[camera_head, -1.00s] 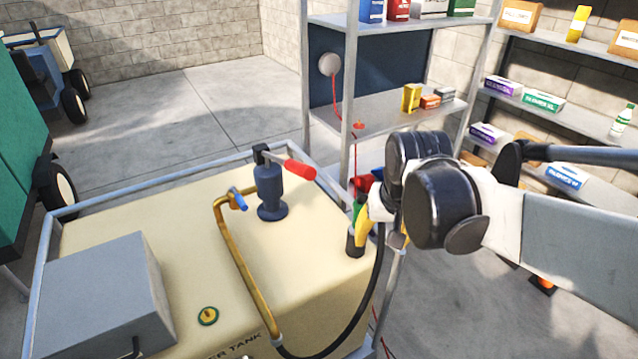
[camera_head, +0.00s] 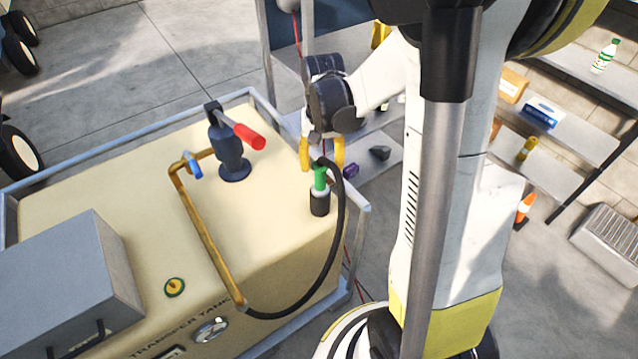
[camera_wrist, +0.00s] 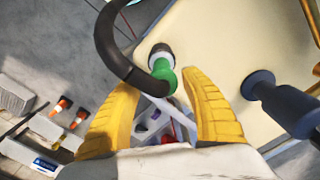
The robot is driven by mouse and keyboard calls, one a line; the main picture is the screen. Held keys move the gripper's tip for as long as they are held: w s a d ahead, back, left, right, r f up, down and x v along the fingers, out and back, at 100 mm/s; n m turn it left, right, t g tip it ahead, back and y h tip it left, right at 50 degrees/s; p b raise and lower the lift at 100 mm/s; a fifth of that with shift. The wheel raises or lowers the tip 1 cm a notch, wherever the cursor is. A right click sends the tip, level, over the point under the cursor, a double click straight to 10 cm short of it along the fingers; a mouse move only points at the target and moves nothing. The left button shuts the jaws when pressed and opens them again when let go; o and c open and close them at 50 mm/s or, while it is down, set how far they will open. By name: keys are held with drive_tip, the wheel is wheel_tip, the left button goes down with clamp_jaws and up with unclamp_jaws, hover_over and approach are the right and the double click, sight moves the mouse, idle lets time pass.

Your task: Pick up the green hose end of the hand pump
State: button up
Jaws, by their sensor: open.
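The green hose end (camera_head: 321,178) stands upright in a dark holder (camera_head: 319,204) on the cream tank's near right corner. A black hose (camera_head: 338,225) arches from its top down to the tank's front. The dark blue hand pump (camera_head: 231,155) with a red handle (camera_head: 249,137) stands to its left. My gripper (camera_head: 321,158) is open, its yellow fingers just above and behind the hose end. In the wrist view, the green hose end (camera_wrist: 164,77) shows between the fingertips of my gripper (camera_wrist: 159,80), not gripped. The hose crosses beside the left finger; I cannot tell whether they touch.
The cream tank (camera_head: 120,190) carries a grey box (camera_head: 65,270), a brass pipe (camera_head: 208,235) and a blue valve lever (camera_head: 193,165). A grey rail (camera_head: 358,230) runs around the tank. Shelves with goods stand at the right, with an orange cone (camera_head: 524,207) on the floor.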

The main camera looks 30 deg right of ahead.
sight(320, 176)
wheel_tip(320, 176, down, 5)
drive_tip(key=shift+w+a+r+b, duration=0.1)
drive_tip(key=shift+w+a+b, duration=0.05)
drive_tip(key=shift+b, duration=0.9)
clamp_jaws()
drive_tip(key=shift+r, duration=0.1)
wheel_tip(320, 176, up, 10)
drive_tip(key=p, duration=0.4)
